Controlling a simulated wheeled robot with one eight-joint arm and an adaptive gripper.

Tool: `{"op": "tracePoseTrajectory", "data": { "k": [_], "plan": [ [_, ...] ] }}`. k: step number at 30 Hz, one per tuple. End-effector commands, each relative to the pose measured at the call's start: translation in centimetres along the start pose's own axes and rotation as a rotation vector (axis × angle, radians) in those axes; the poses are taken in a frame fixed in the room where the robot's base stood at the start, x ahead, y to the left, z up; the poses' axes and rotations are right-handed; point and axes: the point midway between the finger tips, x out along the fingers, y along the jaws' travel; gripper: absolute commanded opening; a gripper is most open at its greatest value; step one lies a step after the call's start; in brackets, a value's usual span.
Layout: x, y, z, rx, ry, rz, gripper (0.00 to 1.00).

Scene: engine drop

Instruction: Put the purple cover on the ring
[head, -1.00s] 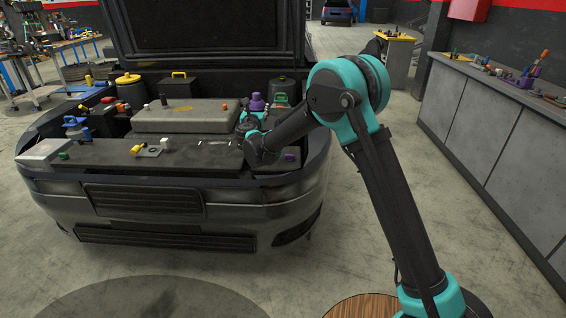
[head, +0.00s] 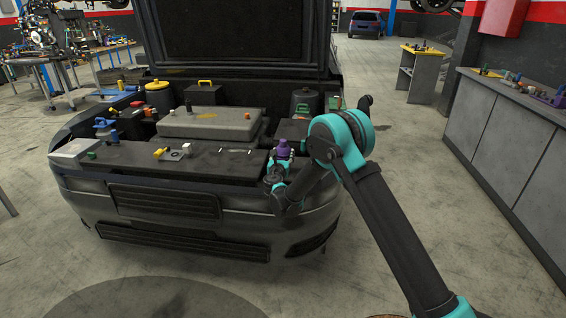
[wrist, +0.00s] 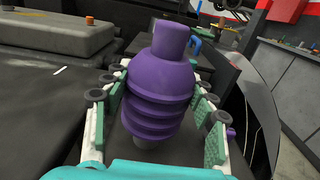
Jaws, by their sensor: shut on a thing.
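The purple cover (head: 283,148) is a ribbed, bellows-like piece with a narrower round top. It stands nearly upright in my gripper (head: 276,170) above the front right part of the engine bay. In the wrist view the cover (wrist: 160,80) sits between the two green-padded fingers of my gripper (wrist: 158,92), which are shut on its sides. A small purple part (wrist: 231,133) shows beyond the right finger, mostly hidden. I cannot tell whether it is the ring. No ring shows clearly in the head view, where my arm covers that corner.
The open-hooded car front (head: 190,205) holds a grey engine block (head: 208,125), a yellow-capped black can (head: 158,95) and a green-handled part (head: 303,110). A dark front panel (head: 130,158) bears small loose parts. A grey bench (head: 510,140) stands at the right, with open floor between.

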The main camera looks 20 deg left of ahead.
Motion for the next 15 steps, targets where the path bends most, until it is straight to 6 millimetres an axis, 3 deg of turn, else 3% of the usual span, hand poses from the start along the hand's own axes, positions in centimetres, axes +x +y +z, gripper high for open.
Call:
{"op": "tracePoseTrajectory", "data": {
  "k": [10,15],
  "plan": [
    [0.0,0.0,-3.6,0.0,0.0,0.0,0.27],
    [0.0,-0.1,-3.9,0.0,0.0,0.0,0.27]
  ]
}}
